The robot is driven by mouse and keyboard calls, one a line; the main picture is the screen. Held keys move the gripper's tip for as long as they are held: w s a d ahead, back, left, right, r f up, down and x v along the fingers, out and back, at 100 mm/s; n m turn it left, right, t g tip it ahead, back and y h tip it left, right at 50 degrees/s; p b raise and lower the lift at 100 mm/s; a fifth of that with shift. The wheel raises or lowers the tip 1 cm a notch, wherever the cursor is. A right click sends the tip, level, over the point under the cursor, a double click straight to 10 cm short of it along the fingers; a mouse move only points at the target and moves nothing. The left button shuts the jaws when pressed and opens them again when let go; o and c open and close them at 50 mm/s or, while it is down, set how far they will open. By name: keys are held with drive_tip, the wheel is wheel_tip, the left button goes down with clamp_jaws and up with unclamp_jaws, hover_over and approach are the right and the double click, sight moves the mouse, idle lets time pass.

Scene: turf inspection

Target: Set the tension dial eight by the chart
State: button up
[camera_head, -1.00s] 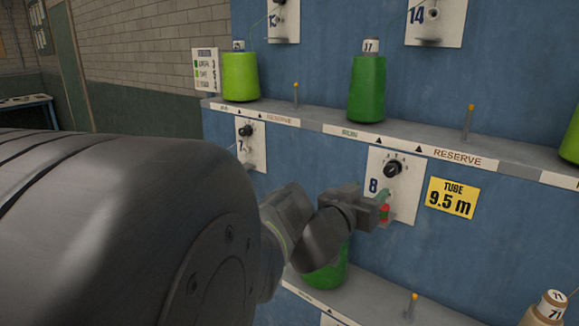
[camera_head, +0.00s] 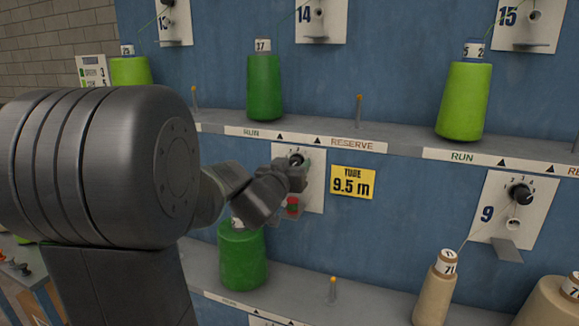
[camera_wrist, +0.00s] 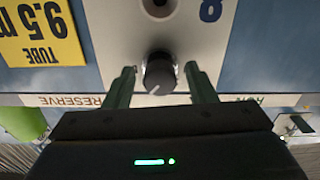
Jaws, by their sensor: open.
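The tension dial eight (camera_wrist: 160,73) is a dark round knob on a white plate marked 8 (camera_wrist: 188,40). The wrist view shows it upside down, with a pale pointer mark at its lower edge. In the head view the dial (camera_head: 296,159) is partly covered by my gripper (camera_head: 297,172). In the wrist view my gripper (camera_wrist: 159,76) is open, one finger on each side of the knob, with a gap visible on both sides. The chart (camera_head: 93,72), white with green swatches and numbers, hangs at the upper left, partly cut off by my arm.
A yellow tag (camera_head: 353,183) reads TUBE 9.5 m beside the plate. A shelf ledge (camera_head: 400,146) runs above, with green cones (camera_head: 264,88) on it. Another green cone (camera_head: 242,262) stands below. Dial nine (camera_head: 521,194) is at the right.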

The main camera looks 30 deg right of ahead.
drive_tip(key=c, duration=1)
drive_tip(key=shift+r+n+p, duration=0.1)
drive_tip(key=shift+n+p, duration=0.2)
drive_tip(key=shift+p, duration=0.25)
drive_tip(key=n+p, duration=0.2)
drive_tip(key=p, duration=0.1)
drive_tip(key=shift+r+n, duration=0.1)
drive_tip(key=shift+n, duration=0.3)
drive_tip(key=shift+f+n+p, duration=0.2)
drive_tip(key=shift+n+p, duration=1.25)
drive_tip(key=shift+n, duration=0.65)
drive_tip(key=o, duration=1)
